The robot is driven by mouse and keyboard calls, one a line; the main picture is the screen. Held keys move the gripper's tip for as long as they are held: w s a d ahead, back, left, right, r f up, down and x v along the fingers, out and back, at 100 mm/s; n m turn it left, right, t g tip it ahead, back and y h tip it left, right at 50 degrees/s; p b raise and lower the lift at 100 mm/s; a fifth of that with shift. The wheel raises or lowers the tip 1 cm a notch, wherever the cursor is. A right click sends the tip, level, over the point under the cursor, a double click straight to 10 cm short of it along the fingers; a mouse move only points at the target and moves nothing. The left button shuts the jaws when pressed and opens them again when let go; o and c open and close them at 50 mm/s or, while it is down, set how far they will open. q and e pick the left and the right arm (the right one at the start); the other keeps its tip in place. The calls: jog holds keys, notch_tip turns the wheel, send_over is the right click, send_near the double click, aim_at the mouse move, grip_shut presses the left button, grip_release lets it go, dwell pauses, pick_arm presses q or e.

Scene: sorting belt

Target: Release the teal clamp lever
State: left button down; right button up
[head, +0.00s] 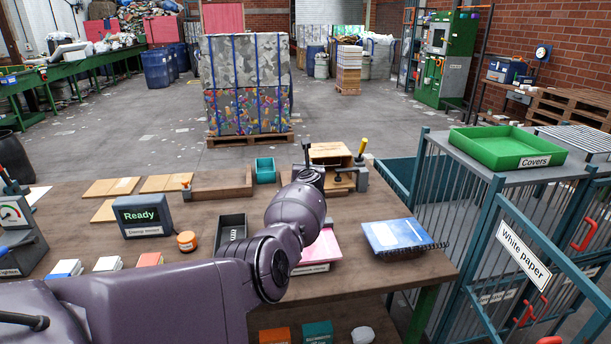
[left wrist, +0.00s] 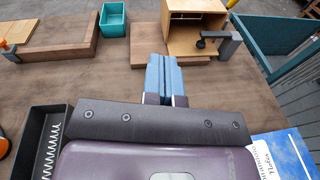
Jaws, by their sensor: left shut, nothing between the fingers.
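A clamp (head: 360,178) with a grey body stands at the back edge of the workbench. A yellow upright handle (head: 362,148) rises from it in the head view. In the left wrist view the grey body (left wrist: 228,45) carries a dark arm with a black round pad (left wrist: 200,44), beside an open wooden box (left wrist: 193,30). I cannot make out a teal lever on it. My left gripper (left wrist: 164,62) is shut and empty, just left of and nearer than the box. In the head view my left arm hides part of the bench. My right gripper is not in view.
A teal bin (head: 265,170) and a wooden tray (head: 222,182) stand left of the box. A black tray (head: 232,229), a blue notebook (head: 395,236) and a "Ready" display (head: 142,215) are on the bench. A barred cage (head: 440,200) borders the right side.

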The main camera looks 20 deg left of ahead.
pick_arm(q)
jog(key=shift+w+a+r, duration=0.1)
jog(key=shift+w+a, duration=0.05)
jog(key=shift+w, duration=0.15)
jog(key=shift+w+g+h, duration=0.3)
jog(key=shift+f, duration=0.3)
